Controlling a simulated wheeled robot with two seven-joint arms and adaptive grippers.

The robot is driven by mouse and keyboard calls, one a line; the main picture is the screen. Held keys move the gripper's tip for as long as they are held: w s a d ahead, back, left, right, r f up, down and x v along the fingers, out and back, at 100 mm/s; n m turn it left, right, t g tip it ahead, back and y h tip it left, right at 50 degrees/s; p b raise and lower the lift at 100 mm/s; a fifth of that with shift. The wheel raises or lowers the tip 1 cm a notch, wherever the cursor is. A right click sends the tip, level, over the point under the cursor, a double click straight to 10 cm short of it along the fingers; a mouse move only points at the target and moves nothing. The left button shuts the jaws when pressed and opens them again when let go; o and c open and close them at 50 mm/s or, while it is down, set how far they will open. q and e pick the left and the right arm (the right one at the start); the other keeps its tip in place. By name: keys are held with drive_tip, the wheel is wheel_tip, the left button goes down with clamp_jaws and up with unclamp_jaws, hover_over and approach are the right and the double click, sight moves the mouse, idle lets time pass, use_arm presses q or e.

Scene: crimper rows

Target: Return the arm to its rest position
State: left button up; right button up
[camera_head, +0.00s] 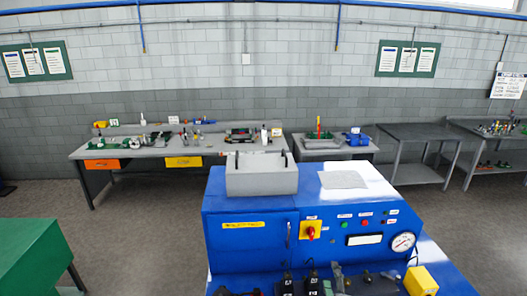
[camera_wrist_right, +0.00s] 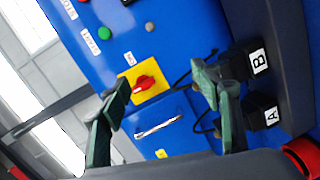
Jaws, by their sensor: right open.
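My right gripper (camera_wrist_right: 157,88) is open and empty in the right wrist view, its two green fingers well apart. Between and beyond the fingers is the blue machine front with a red rotary switch on a yellow plate (camera_wrist_right: 146,83). In the head view, parts of what looks like my right gripper (camera_head: 339,279) show at the bottom edge, in front of the blue machine (camera_head: 250,255). The rest of the right arm is cut off or hard to make out. My left gripper is not in view.
Black blocks labelled A (camera_wrist_right: 262,115) and B (camera_wrist_right: 250,64) sit close to the right finger. A pressure gauge (camera_head: 403,242) and a yellow block (camera_head: 420,281) are at the right. A grey box (camera_head: 262,181) stands on the machine. A green table (camera_head: 25,255) is at the left.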

drive_tip(key=s+d+f+m+g+h, duration=0.1)
drive_tip(key=s+d+f+m+g, duration=0.3)
drive_tip(key=s+f, duration=0.45)
drive_tip(key=s+d+f+m+g+h, duration=0.1)
drive_tip(key=s+d+f+m+g, duration=0.3)
drive_tip(key=s+f, duration=0.45)
drive_tip(key=s+f+m+g+y, duration=0.1)
drive_tip(key=s+f+m+g, duration=0.15)
drive_tip(key=s, duration=0.95)
drive_tip(key=s+f+m+g+y, duration=0.15)
drive_tip(key=s+m, duration=0.25)
drive_tip(key=s, duration=0.7)
wheel_tip(320, 180, down, 37)
drive_tip(key=g+b, duration=0.2)
drive_tip(key=b, duration=0.7)
drive_tip(key=s+f+b, duration=0.4)
drive_tip(key=s+f, duration=0.6)
drive_tip(key=f, duration=0.4)
drive_tip(key=s+f+n+g+b, duration=0.1)
drive_tip(key=s+f+b, duration=0.3)
drive_tip(key=s+f, duration=0.7)
wheel_tip(320, 180, down, 4)
drive_tip(key=shift+s+a+r+y, duration=0.1)
drive_tip(key=shift+s+a+y, duration=0.15)
drive_tip(key=shift+a+y, duration=0.15)
